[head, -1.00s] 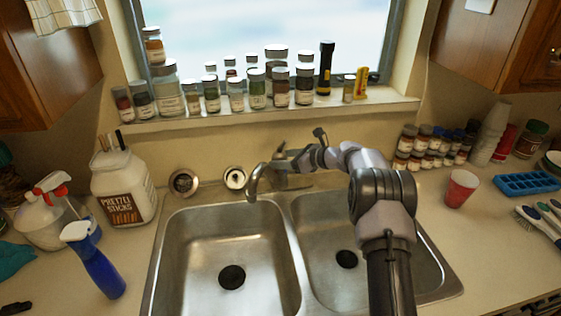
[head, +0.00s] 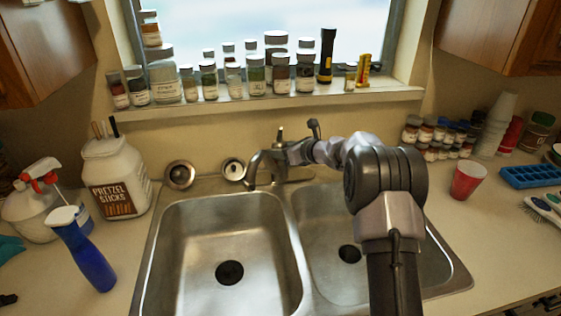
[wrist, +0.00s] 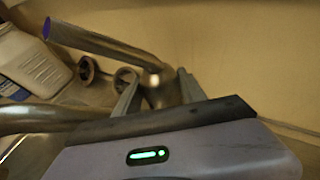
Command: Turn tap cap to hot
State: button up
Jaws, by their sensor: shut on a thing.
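The metal tap (head: 265,163) stands behind the divider of the double sink, its curved spout over the left basin. In the head view its handle (head: 281,134) sticks up beside my gripper (head: 294,154). In the wrist view the cap (wrist: 161,88) sits between the two fingers of my gripper (wrist: 158,90), which is shut on it. The handle (wrist: 95,42) runs from the cap to the upper left, with a blue mark at its tip. The spout (wrist: 35,118) shows at the left. My arm hides part of the tap's right side in the head view.
The left basin (head: 205,240) is empty. A pretzel jar (head: 117,185) and a blue spray bottle (head: 85,255) stand left. A red cup (head: 467,181) and a blue ice tray (head: 530,177) stand right. Several spice jars line the windowsill (head: 235,105).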

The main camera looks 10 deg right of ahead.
jog(key=m+b, duration=0.1)
jog(key=t+h+b, duration=0.1)
jog(key=b, duration=0.1)
jog(key=shift+a+f+m+h, duration=0.1)
jog(key=shift+f+m+h, duration=0.2)
jog(key=shift+f+m, duration=0.1)
jog(key=shift+r+m+t+h+b, duration=0.3)
jog(key=shift+r+m+h+b, duration=0.25)
jog(key=shift+b, duration=0.3)
jog(key=shift+f, duration=0.1)
jog(key=o, duration=1.1)
jog(key=shift+p, duration=0.35)
